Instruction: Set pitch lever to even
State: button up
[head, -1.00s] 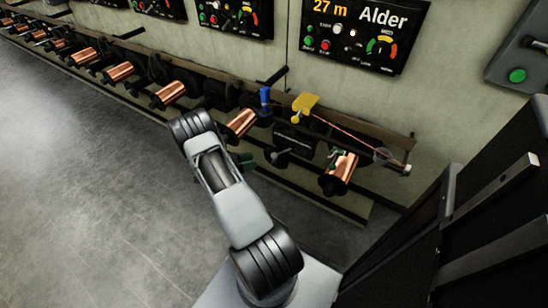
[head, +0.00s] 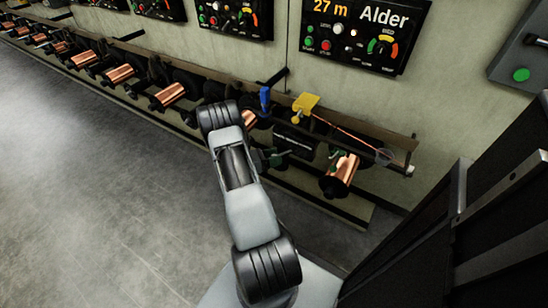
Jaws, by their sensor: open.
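A black box with a small pale label strip (head: 295,141) sits under the rail, between two copper spools. A lever with a knob showed just below it earlier; my gripper (head: 277,158) now overlaps that spot, so the lever's position is hard to read. I cannot confirm that it is the pitch lever. My gripper looks small and dark green, partly behind my own arm, with its jaws open. I cannot tell whether it touches the lever. A blue handle (head: 265,99) and a yellow handle (head: 305,104) stand on the rail above.
The Alder panel (head: 365,32) shows 27 m on the wall. Dark cabinets (head: 480,225) close off the right. The grey floor (head: 90,190) at left is open.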

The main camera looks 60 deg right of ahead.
jog(key=shift+c, duration=0.4)
grip_shut()
